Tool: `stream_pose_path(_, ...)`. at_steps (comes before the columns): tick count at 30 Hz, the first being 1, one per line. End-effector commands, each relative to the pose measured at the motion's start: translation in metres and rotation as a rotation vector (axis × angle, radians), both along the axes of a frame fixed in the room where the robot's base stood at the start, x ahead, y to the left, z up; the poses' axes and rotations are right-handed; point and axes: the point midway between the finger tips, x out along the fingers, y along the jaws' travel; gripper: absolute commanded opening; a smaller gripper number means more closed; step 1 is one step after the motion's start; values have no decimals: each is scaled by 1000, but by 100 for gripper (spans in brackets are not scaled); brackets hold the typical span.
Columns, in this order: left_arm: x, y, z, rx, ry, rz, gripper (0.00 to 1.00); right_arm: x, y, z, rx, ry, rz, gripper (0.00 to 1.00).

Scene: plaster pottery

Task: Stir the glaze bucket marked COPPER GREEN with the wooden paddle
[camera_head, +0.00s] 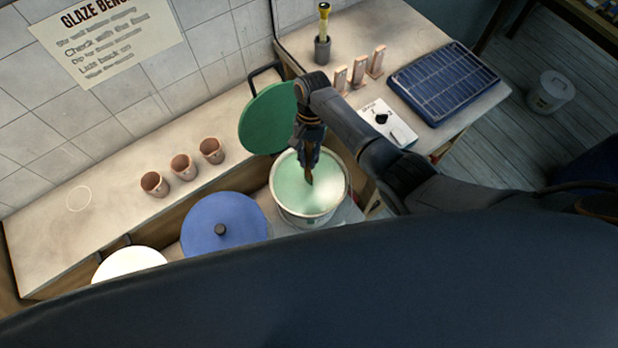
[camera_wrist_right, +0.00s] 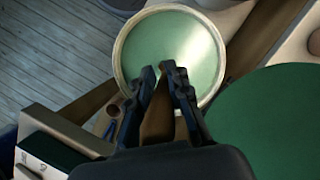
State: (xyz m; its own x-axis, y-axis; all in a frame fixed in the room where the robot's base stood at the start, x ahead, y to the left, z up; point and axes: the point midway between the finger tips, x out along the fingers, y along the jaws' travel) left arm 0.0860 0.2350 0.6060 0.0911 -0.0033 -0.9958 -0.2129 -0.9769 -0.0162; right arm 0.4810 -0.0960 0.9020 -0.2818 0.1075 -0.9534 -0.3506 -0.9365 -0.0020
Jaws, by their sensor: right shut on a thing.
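The open bucket (camera_head: 281,212) holds pale green glaze (camera_head: 291,187); no marking on it is readable. My right gripper (camera_head: 309,150) is above the bucket, shut on the brown wooden paddle (camera_head: 309,176), which points down at the glaze. I cannot tell whether the tip is in the glaze. In the right wrist view the paddle (camera_wrist_right: 158,118) shows between the fingers, with the bucket (camera_wrist_right: 122,50) beyond and the lid (camera_wrist_right: 268,120) at the right. My left gripper is out of view.
A blue lid (camera_head: 218,232) and a white lid (camera_head: 128,262) are left of the bucket. Several terracotta cups (camera_head: 183,166) stand on the ledge. The side table on the right holds a dark blue rack (camera_head: 443,82), a white control box (camera_head: 388,124) and small upright tiles (camera_head: 359,71).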

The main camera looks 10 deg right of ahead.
Motion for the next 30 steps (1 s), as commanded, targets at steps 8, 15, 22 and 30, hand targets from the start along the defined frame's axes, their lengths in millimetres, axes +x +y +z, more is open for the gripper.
stream_pose_path(8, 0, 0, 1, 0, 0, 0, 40, 0, 0, 26, 1, -2, -1, 0)
stream_pose_path(15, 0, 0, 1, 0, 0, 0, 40, 0, 0, 51, 1, -1, 0, 0)
stream_pose_path(22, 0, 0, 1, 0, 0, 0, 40, 0, -1, 65, 0, 0, -1, 0)
stream_pose_path(30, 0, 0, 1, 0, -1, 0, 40, 0, -1, 66, 0, 0, -1, 0)
